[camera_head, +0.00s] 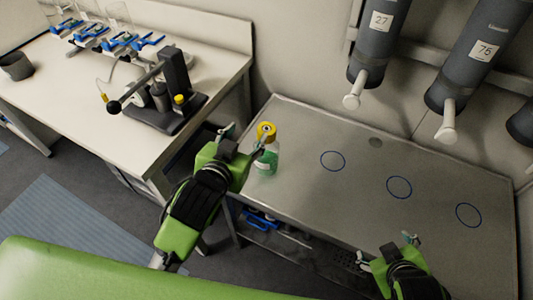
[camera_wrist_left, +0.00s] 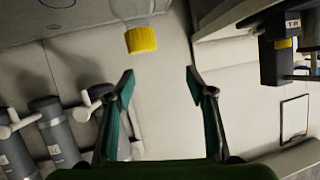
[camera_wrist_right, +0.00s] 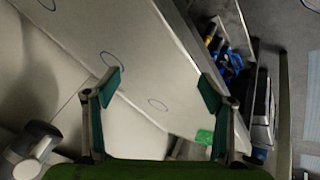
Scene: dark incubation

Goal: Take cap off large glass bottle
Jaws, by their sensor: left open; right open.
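The large glass bottle (camera_head: 266,160) holds green liquid and stands upright on the left end of the metal table. Its yellow cap (camera_head: 266,130) is on top. My left gripper (camera_head: 244,134) is close to the cap in the head view, its fingers apart. In the left wrist view the yellow cap (camera_wrist_left: 141,39) lies beyond the open fingertips (camera_wrist_left: 160,78), left of their middle, with nothing between them. My right gripper (camera_head: 388,247) is open and empty over the table's front right; its open fingers also show in the right wrist view (camera_wrist_right: 160,82).
The metal table (camera_head: 300,190) has blue circles and is mostly clear. Grey cylinders (camera_head: 378,45) with white nozzles hang on the wall above it. A white bench (camera_head: 60,90) with a dark stand (camera_head: 172,90) is at left. Blue tools (camera_head: 262,220) lie on a lower shelf.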

